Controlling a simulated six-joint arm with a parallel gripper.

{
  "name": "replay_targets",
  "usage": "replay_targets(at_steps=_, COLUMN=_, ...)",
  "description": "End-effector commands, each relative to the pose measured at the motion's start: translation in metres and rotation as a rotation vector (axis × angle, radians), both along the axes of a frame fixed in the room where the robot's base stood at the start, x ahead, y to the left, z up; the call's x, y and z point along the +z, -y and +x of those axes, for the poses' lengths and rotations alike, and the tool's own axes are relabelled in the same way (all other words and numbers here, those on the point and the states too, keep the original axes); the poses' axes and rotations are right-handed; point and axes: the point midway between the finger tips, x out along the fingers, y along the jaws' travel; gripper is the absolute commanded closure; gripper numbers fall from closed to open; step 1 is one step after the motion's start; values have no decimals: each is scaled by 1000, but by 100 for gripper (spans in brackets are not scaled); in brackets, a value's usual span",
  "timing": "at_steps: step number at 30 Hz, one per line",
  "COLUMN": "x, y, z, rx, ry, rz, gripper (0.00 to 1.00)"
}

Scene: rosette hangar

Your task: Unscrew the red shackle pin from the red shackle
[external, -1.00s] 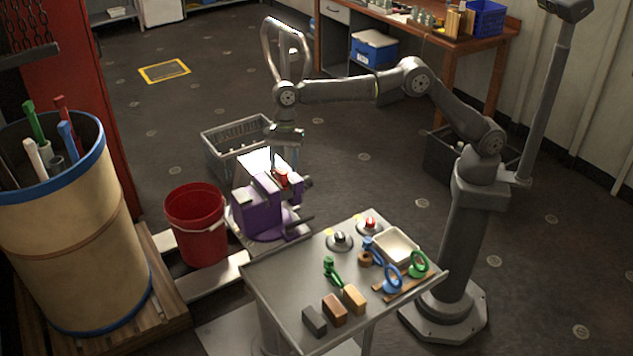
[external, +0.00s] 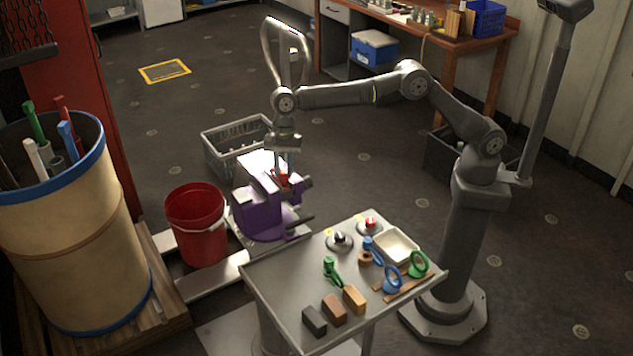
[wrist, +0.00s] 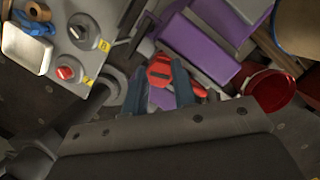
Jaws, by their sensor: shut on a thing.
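The red shackle (external: 281,180) is at the jaws of a purple vise (external: 258,208), beneath my gripper. In the wrist view the red shackle pin (wrist: 160,72) shows as a red rounded head between my two dark fingers. My gripper (wrist: 170,88), also in the external view (external: 284,172), points down and is shut on the pin's head. More red of the shackle (wrist: 192,89) shows beside the right finger. The pin's shank and thread are hidden, so I cannot tell how far it sits in the shackle.
A steel table (external: 272,283) stands in front of the vise with blocks, green and blue shackles, two round knobs and a cream tray (external: 398,243). A red bucket (external: 197,226) stands left of the vise. A grey crate (external: 226,160) sits behind it.

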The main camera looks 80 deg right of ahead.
Motion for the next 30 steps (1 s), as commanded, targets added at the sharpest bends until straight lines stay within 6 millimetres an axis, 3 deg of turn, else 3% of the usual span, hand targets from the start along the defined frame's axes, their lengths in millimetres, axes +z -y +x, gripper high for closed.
replay_targets(at_steps=18, x=1, y=-2, z=3, rx=727, ry=1, rz=1, gripper=99)
replay_targets(at_steps=28, x=1, y=-1, z=3, rx=776, ry=0, rz=0, gripper=99)
replay_targets(at_steps=29, x=1, y=-1, z=3, rx=776, ry=0, rz=0, gripper=69)
replay_targets(at_steps=30, x=1, y=-1, z=3, rx=776, ry=0, rz=0, gripper=61)
